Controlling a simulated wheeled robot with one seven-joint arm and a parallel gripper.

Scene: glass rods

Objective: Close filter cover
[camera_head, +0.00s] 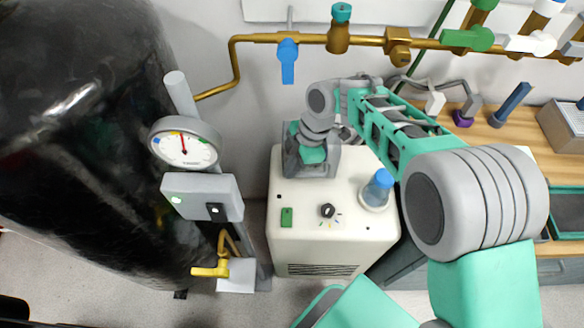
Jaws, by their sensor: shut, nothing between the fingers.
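A cream box-shaped machine (292,233) stands on the floor in the middle of the head view. A grey housing (291,165) is at the back left of its top. My gripper (313,155) is at this housing, pointing down; its fingertips are hard to make out against the grey, and I see nothing held in it. I cannot tell which part is the filter cover or how far open it is. A clear vessel with a blue top (381,180) stands on the right of the machine's top, apart from my gripper.
A large black tank (80,130) fills the left, with a pressure gauge (185,146) and a yellow valve handle (208,271) beside it. A brass pipe (350,39) with coloured valves runs along the wall. A wooden bench (515,130) is at the right.

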